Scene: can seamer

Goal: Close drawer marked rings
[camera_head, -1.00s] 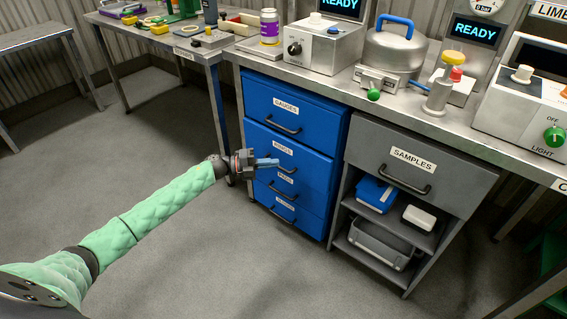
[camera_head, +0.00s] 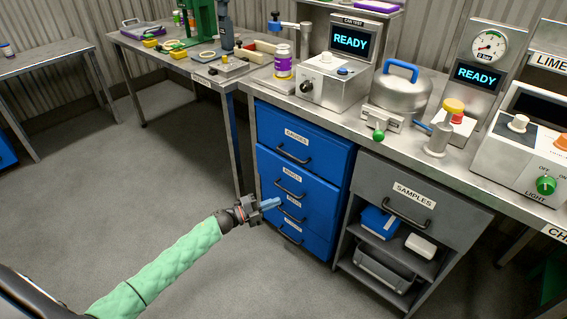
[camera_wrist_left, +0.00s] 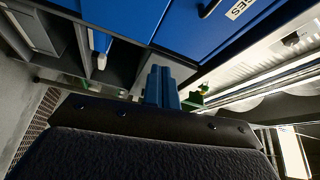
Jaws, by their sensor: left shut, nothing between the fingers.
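The drawer marked RINGS (camera_head: 318,190) is the second from the top in the blue cabinet. Its label and dark bar handle show in the head view. In the left wrist view, the shut fingers (camera_wrist_left: 161,86) point toward blue drawer fronts. My right gripper is not in view.
The GAUGES drawer (camera_head: 325,152) is above, and further blue drawers are below. A grey SAMPLES cabinet (camera_head: 440,213) with open shelves stands to the right. The workbench (camera_head: 350,124) above carries machines and a lidded pot (camera_head: 400,97). The floor in front is clear.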

